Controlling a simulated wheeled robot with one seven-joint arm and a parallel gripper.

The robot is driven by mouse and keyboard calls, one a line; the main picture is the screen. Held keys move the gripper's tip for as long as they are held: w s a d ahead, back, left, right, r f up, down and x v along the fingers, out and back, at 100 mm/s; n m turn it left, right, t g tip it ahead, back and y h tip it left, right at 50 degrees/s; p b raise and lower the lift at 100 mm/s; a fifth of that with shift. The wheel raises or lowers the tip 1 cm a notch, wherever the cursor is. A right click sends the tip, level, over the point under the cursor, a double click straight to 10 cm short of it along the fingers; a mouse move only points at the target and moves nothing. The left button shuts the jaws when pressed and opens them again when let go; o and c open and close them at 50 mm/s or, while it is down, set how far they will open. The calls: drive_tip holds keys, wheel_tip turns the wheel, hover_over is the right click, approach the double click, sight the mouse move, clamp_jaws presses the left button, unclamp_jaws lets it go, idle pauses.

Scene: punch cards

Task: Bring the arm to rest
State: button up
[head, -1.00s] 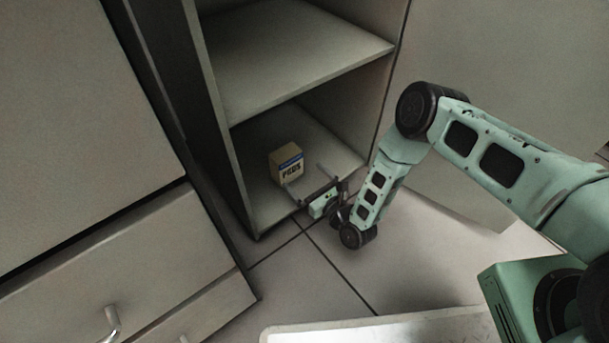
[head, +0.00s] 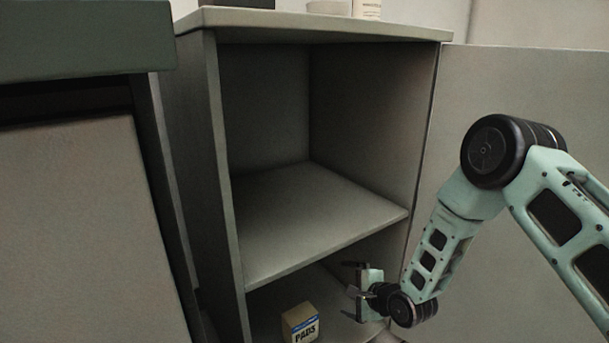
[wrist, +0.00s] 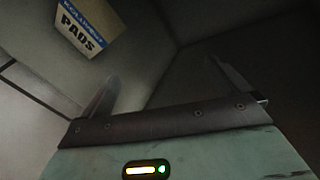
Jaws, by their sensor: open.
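My gripper (head: 356,279) is open and empty in the head view. It is at the front right of the lower compartment of an open cabinet (head: 228,180), just below the middle shelf. In the wrist view my gripper (wrist: 165,90) shows two spread fingers with nothing between them. A tan box marked PADS (head: 301,322) stands on the cabinet's lower floor, left of my gripper and apart from it. The box also shows in the wrist view (wrist: 88,26) at upper left. Its lower part is cut off in the head view.
The middle shelf (head: 310,215) is empty and lies close above my gripper. The open cabinet door (head: 520,110) is at the right, behind my arm. Another cabinet front (head: 80,220) stands at the left. A few items (head: 366,9) stand on the cabinet top.

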drive_tip(key=s+d+r+n+g+h, duration=0.2)
drive_tip(key=s+d+r+n, duration=0.15)
drive_tip(key=d+r, duration=0.25)
drive_tip(key=s+d+r+n+g+h, duration=0.1)
drive_tip(key=s+d+r+n+h, duration=0.2)
drive_tip(key=d+r+n, duration=0.3)
drive_tip(key=s+d+r+n+g+h, duration=0.1)
drive_tip(key=s+d+r+n, duration=0.15)
drive_tip(key=s, duration=0.35)
drive_tip(key=s+d+r+n+g, duration=0.1)
drive_tip(key=s+d+r+g, duration=0.1)
drive_tip(key=s+d+r, duration=0.3)
drive_tip(key=s+d+r+n+g+h, duration=0.1)
drive_tip(key=s+d+r+n, duration=0.15)
drive_tip(key=s, duration=0.45)
drive_tip(key=s+a+r+n+g+p, duration=0.2)
drive_tip(key=s+a+r+n+p, duration=0.2)
drive_tip(key=s+a+r+p, duration=0.45)
drive_tip(key=s+a+r+n+g+p, duration=0.1)
drive_tip(key=s+a+r+n+p, duration=0.4)
drive_tip(key=a, duration=0.6)
wheel_tip(320, 180, up, 37)
drive_tip(key=m+p, duration=0.1)
drive_tip(key=p, duration=3.4)
drive_tip(key=shift+w+m+y, duration=0.2)
drive_tip(key=shift+m+y, duration=0.15)
drive_tip(key=shift+y, duration=0.05)
